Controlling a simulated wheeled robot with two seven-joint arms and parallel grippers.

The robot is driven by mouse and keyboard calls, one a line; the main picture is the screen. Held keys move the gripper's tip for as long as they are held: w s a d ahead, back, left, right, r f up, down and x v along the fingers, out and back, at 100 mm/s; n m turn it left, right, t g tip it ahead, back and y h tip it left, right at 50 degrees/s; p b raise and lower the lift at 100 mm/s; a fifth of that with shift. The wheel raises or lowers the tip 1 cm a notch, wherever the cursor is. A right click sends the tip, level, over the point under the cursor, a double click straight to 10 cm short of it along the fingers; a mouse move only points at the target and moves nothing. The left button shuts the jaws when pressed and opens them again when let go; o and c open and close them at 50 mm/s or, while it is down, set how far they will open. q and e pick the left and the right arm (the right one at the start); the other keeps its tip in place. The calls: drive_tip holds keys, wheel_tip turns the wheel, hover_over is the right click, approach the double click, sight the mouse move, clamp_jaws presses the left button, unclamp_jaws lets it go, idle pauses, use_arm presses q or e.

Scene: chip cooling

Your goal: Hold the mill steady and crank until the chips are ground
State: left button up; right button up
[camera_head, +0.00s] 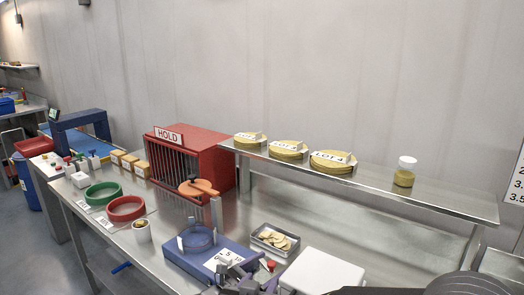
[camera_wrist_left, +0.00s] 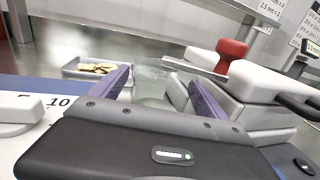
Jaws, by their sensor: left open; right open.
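The knob also shows in the head view (camera_head: 271,265).
A white box (camera_head: 322,272) is to the right. A red cage (camera_head: 205,155), green ring (camera_head: 103,194) and red ring (camera_head: 126,208) stand farther left.

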use_arm(q)
drive_tip(key=v, duration=1.2)
